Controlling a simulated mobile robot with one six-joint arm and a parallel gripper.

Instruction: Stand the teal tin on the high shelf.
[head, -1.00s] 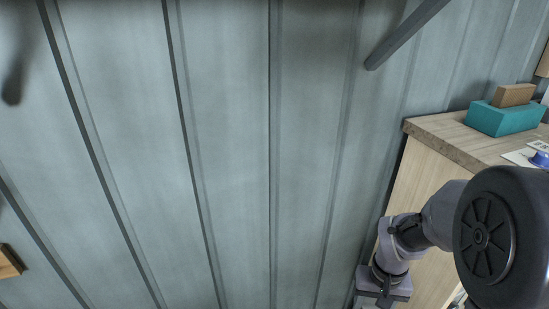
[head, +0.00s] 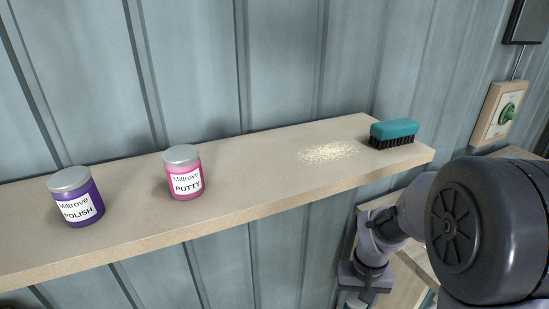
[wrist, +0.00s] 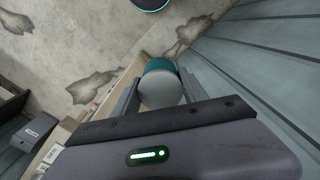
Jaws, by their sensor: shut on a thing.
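The teal tin (wrist: 158,68) with a pale grey lid is between the two fingers of my gripper (wrist: 158,88) in the wrist view, and they are shut on it. In the head view my gripper (head: 365,282) is at the lower right, lower in the picture than the shelf's front edge, and the tin is mostly out of sight there. The high shelf (head: 235,205) is a pale wooden board along the ribbed wall. A purple POLISH tin (head: 76,197) and a pink PUTTY tin (head: 184,173) stand upright on its left half.
A teal brush (head: 393,132) lies bristles down near the shelf's right end. A patch of pale crumbs (head: 328,151) is left of it. Bare board shows between the pink tin and the crumbs. A switch box with a green knob (head: 507,113) is on the right wall.

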